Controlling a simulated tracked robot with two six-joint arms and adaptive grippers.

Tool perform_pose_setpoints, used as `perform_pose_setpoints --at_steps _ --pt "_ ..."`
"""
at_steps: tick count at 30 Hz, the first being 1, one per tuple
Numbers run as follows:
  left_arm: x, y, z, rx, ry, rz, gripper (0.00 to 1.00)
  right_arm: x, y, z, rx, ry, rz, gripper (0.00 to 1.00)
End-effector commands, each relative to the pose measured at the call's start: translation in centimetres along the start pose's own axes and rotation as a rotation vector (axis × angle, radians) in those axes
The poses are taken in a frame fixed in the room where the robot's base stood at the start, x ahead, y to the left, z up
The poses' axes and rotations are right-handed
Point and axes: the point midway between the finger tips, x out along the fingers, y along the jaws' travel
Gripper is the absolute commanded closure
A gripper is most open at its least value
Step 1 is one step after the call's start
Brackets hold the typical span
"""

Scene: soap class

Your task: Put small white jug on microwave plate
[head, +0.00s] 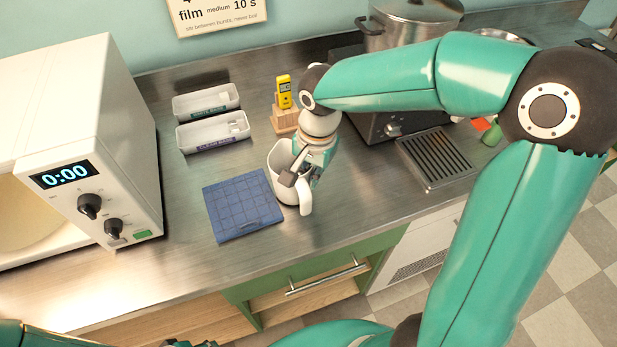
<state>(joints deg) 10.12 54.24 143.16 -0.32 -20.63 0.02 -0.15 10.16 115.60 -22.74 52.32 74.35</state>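The small white jug (282,192) stands on the steel counter beside the blue tiled mat, its handle toward the front right. My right gripper (297,178) reaches down at the jug, with one dark fingertip over its mouth. Its other finger is partly hidden, so I cannot tell whether it grips the jug. The white microwave (100,140) stands at the left, its display reading 0:00. A pale rounded surface (25,228), possibly the microwave plate, shows at its front, cut off by the picture edge. Only dark parts at the bottom edge may belong to my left gripper.
The blue mat (240,207) lies between microwave and jug. Two white labelled trays (213,133) and a yellow device (284,92) on a wooden stand are behind. A drain grate (440,158) and a metal pot (405,22) are right. Counter beside the microwave is clear.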

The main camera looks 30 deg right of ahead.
Motion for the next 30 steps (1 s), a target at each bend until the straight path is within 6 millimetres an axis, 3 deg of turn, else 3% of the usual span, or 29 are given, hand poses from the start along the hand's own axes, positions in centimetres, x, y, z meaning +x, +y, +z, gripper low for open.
perform_pose_setpoints --at_steps 12,18,30 --pt "0.32 -0.12 0.00 0.000 0.000 0.000 0.60 0.98 0.07 -0.02 0.000 0.001 -0.001 1.00" --pt "0.19 -0.07 0.00 0.000 0.000 0.000 0.60 0.84 0.07 0.00 -0.001 0.000 -0.001 0.69" --pt "-0.03 0.01 0.00 0.000 0.000 0.000 0.60 0.21 -0.03 -0.02 -0.001 0.002 -0.003 0.69"
